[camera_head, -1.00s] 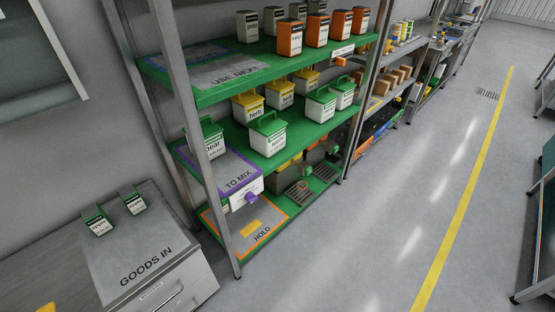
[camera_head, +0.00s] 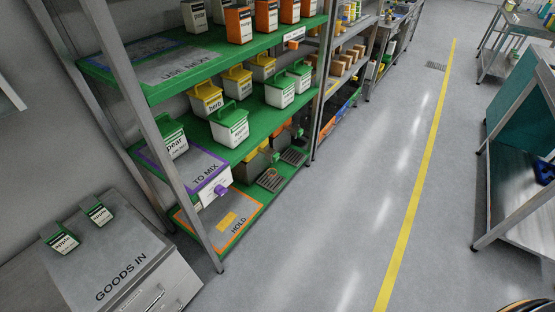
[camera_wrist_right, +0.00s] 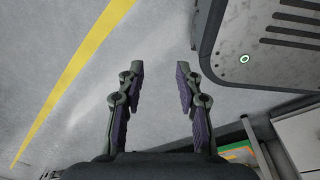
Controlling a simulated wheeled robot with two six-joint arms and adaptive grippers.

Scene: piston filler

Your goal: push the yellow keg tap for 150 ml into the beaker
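I cannot make out a yellow tap or a beaker in these views. On the lowest green shelf, in the head view, stand grey keg-like containers (camera_head: 257,166), partly hidden by the shelf above. Slotted drip trays (camera_head: 271,180) lie in front of them, and a second one (camera_head: 294,157) is farther back. My right gripper (camera_wrist_right: 159,70) is open and empty above the grey floor in the right wrist view, away from the shelf. My left gripper is not in view.
A green shelf rack with labelled tubs (camera_head: 230,126) stands at left. The GOODS IN counter (camera_head: 150,243) is at lower left. A steel table (camera_head: 515,205) stands at right. The floor with a yellow line (camera_head: 416,180) is clear between them.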

